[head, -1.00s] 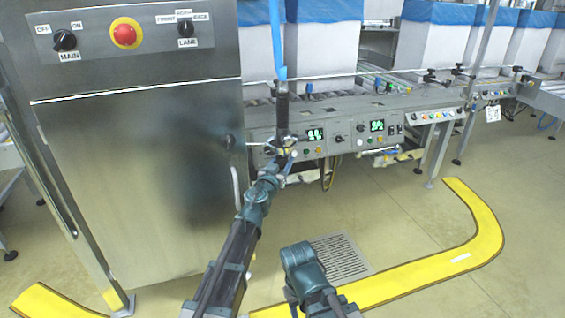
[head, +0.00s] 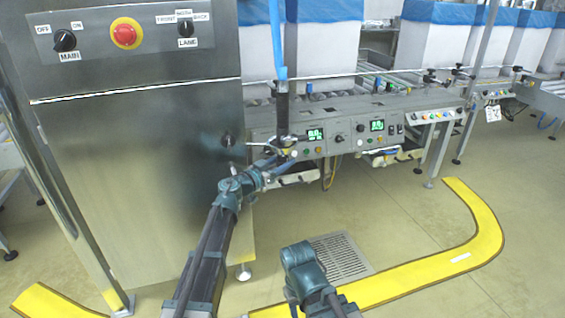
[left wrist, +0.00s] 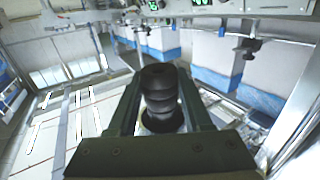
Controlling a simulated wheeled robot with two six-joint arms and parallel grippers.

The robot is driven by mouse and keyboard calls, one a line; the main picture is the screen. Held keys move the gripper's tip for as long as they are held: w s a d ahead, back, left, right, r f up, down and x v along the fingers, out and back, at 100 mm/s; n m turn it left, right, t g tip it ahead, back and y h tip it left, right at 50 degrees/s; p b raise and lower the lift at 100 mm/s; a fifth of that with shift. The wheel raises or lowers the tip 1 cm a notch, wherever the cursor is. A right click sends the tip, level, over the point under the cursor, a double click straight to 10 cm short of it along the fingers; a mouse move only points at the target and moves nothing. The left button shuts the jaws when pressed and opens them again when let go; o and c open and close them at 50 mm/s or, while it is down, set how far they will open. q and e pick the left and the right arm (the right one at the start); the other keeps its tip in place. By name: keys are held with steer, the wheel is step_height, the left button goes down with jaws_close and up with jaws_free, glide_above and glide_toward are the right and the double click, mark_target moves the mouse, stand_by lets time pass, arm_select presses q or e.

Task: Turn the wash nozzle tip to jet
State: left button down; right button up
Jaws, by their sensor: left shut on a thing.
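The wash nozzle (head: 283,108) is a dark upright body hanging from a blue hose in the head view, in front of the control panel. My left gripper (head: 285,143) is at its lower end. In the left wrist view, a black ribbed round tip (left wrist: 161,92) sits between the two fingers of my left gripper (left wrist: 160,105), which is shut on it. Any setting marks on the tip are hidden or too small to read. My right arm shows at the bottom of the head view, but its gripper is out of view.
A steel cabinet (head: 140,170) with a red stop button (head: 125,33) and two knobs stands close on the left. A control panel (head: 350,135) with green displays lies behind the nozzle. Blue-lined boxes (head: 430,40) stand behind. The floor has a drain grate (head: 342,257) and yellow line.

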arm_select(q)
steer(key=shift+c, duration=1.6)
jaws_free()
steer(key=v, duration=1.3)
steer(key=shift+s+a, duration=0.2)
steer(key=shift+s, duration=0.1)
